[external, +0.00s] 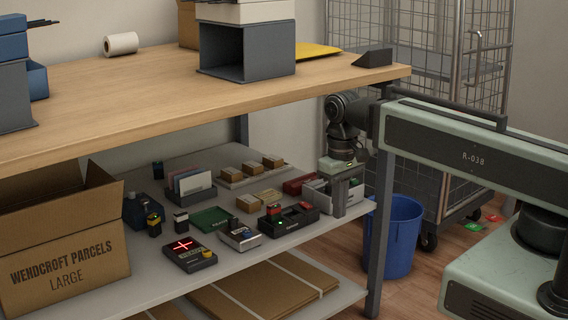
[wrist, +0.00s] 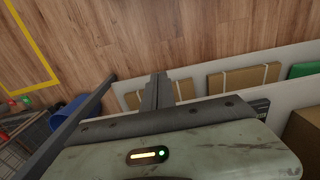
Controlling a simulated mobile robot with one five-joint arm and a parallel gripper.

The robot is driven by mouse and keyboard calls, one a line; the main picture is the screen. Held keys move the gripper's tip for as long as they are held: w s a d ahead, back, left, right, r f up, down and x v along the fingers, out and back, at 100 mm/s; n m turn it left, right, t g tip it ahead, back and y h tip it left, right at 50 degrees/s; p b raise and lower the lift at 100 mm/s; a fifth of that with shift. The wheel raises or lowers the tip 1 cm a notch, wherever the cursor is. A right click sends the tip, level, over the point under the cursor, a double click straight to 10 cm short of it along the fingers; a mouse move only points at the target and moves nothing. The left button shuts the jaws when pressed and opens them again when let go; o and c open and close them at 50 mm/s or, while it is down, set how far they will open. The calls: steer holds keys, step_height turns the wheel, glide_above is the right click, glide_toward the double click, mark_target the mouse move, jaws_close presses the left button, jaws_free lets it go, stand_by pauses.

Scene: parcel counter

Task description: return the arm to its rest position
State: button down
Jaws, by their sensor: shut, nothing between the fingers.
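My arm reaches in from the right in the external view, around the counter's right front leg. My gripper (external: 340,212) points down at the right end of the middle shelf (external: 140,282), in front of a grey bin (external: 318,198). Whether it touches the bin or shelf cannot be told. In the wrist view my gripper (wrist: 158,80) has its two dark fingers together with nothing between them.
The counter top (external: 150,98) overhangs the shelf. The counter leg (external: 379,225) stands close to my arm. A blue waste bin (external: 402,238) and a wire cage trolley (external: 480,110) stand beyond it. Small devices, including a red-lit one (external: 190,254), crowd the shelf.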

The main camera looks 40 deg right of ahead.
step_height(320, 180, up, 25)
steer(key=p, duration=2.1)
steer(key=shift+p, duration=0.4)
steer(key=shift+f, duration=0.1)
